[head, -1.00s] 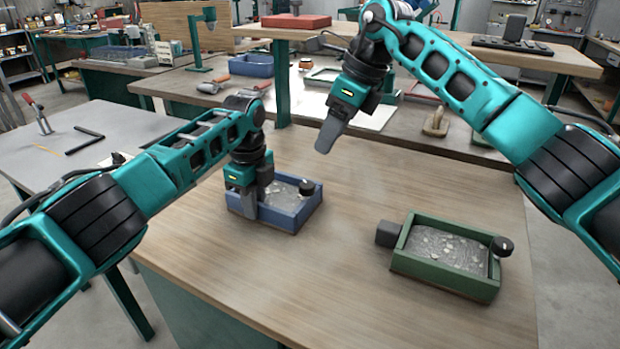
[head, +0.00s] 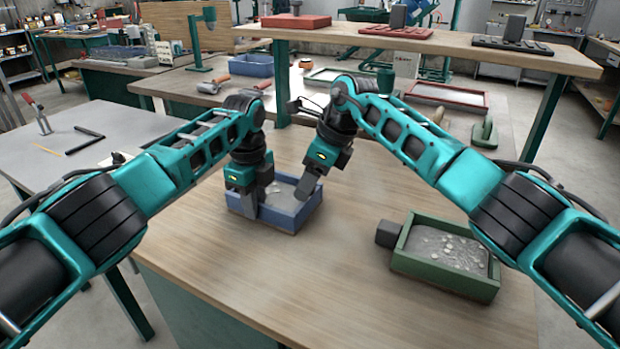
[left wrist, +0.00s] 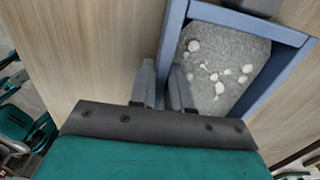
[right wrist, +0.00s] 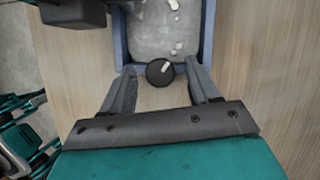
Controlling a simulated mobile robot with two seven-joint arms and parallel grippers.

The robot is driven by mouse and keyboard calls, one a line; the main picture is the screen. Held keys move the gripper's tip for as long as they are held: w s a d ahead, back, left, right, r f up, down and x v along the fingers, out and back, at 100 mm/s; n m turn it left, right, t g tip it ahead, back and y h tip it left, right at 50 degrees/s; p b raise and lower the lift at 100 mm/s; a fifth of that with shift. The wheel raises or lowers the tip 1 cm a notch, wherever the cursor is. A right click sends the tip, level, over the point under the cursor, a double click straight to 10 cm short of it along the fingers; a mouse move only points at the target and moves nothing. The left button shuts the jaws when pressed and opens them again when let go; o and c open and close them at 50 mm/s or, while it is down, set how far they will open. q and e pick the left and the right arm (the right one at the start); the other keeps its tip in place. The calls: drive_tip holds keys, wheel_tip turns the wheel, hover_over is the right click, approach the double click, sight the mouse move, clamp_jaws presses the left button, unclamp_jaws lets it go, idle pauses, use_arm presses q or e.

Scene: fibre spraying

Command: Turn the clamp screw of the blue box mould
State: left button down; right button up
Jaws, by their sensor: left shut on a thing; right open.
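The blue box mould (head: 290,219) stands on the wooden table, filled with grey, pebbly material. My left gripper (head: 250,212) is shut on its near left wall; the left wrist view shows the fingers (left wrist: 166,95) on either side of the blue wall (left wrist: 170,45). The clamp screw (right wrist: 160,72), a round black knob with a pale mark, sits at the mould's end in the right wrist view. My right gripper (right wrist: 160,95) is open, its fingers on either side of the knob with a gap at each side. In the head view the right gripper (head: 302,192) hides the knob.
A green box mould (head: 445,276) with similar grey fill stands to the right on the same table, with a dark block (head: 387,234) at its left side. The table between the two moulds is clear. A raised shelf (head: 420,42) stands behind.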

drive_tip(key=c, duration=1)
drive_tip(key=shift+c, duration=0.2)
drive_tip(key=m+t, duration=0.1)
drive_tip(key=m, duration=0.2)
drive_tip(key=m+h, duration=0.1)
drive_tip(key=m, duration=0.1)
drive_tip(key=shift+s+a+m+t, duration=0.1)
drive_tip(key=shift+m+t, duration=0.3)
drive_tip(key=m+h, duration=0.1)
drive_tip(key=m, duration=0.1)
drive_tip(key=m+t, duration=0.1)
drive_tip(key=m, duration=0.1)
drive_tip(key=shift+a+m+h, duration=0.15)
drive_tip(key=shift+m+h, duration=0.25)
drive_tip(key=o, duration=1)
